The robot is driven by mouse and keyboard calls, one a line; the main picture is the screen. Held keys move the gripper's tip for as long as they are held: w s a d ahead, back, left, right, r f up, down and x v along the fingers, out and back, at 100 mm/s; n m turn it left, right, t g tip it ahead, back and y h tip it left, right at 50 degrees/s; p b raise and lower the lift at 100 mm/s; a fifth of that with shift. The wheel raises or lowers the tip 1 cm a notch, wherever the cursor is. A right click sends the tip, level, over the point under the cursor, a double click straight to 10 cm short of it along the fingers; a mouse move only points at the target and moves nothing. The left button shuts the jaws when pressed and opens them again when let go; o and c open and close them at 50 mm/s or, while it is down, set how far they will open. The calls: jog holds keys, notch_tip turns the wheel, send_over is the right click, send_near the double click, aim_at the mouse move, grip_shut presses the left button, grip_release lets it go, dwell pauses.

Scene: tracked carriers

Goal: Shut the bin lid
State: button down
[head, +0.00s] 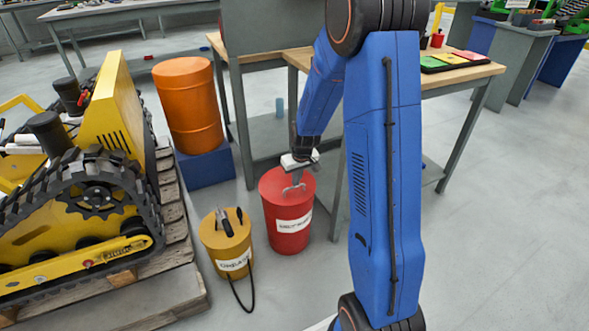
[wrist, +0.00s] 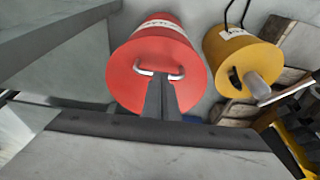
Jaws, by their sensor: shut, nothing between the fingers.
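The red bin (head: 288,235) stands on the floor in the middle of the head view, with a white label on its side. Its round red lid (head: 271,188) lies over the top and looks level, with no gap visible. A metal handle (head: 293,188) rises from the lid. In the wrist view the lid (wrist: 125,80) faces me, with the handle (wrist: 146,72) across it. My gripper (wrist: 161,82) is shut and empty, its fingertips at the handle's middle; I cannot tell whether they touch it. My gripper (head: 298,174) also shows just above the lid in the head view.
A yellow bin (head: 226,245) with tools on top and a black cable stands left of the red bin. An orange drum (head: 189,105) rests on a blue block (head: 206,165). A yellow tracked machine is on a pallet at left. A workbench (head: 462,77) stands behind right.

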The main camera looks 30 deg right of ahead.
send_over(296, 197)
jog(key=s, duration=0.2)
jog(key=shift+s+x, duration=0.15)
jog(key=shift+x, duration=0.9)
jog(key=shift+s+x, duration=0.15)
jog(key=shift+x, duration=0.95)
